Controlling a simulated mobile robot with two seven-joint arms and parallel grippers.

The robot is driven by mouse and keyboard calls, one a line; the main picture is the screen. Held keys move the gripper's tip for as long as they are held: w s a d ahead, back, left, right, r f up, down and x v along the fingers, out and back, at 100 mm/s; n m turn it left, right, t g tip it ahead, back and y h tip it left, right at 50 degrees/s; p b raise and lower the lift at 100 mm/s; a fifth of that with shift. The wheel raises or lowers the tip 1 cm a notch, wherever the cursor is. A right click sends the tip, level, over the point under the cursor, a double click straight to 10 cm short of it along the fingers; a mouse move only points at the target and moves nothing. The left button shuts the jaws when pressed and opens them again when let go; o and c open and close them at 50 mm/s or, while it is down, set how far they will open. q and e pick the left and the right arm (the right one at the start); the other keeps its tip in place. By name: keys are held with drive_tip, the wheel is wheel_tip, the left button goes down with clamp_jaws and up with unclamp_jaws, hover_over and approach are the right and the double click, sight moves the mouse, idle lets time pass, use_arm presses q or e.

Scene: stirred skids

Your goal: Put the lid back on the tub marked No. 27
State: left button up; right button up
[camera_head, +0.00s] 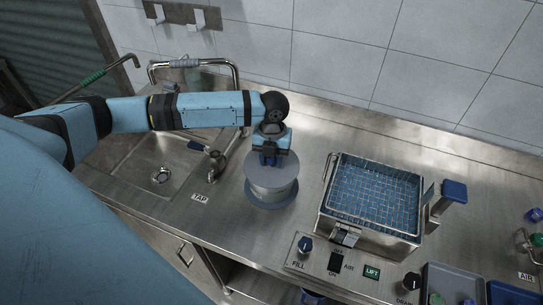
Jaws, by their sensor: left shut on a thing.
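My left gripper (270,158) comes in from the left, points down, and is shut on the top of a grey round lid (286,169). Its fingers hide the part that they grip. Directly below the lid is a pale grey round tub (271,190), standing on the steel counter with a wider blue-grey rim or base around its foot. I cannot tell whether the lid touches the tub or hangs just above it. No number can be read on the tub. My right gripper is not in view.
A wire basket in a steel bath (328,215) stands to the right. A sink (160,176) with a tap (215,160) lies left. A control panel (330,260) is in front, and trays (450,282) are at the lower right. The tiled wall closes the back.

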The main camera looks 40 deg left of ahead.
use_arm(q)
drive_tip(key=o, duration=1.6)
drive_tip(key=shift+c, duration=0.2)
wheel_tip(320, 180, up, 5)
drive_tip(key=p, duration=0.5)
drive_tip(key=shift+f, duration=0.1)
drive_tip(key=shift+r+p, duration=0.35)
drive_tip(key=shift+r, duration=0.75)
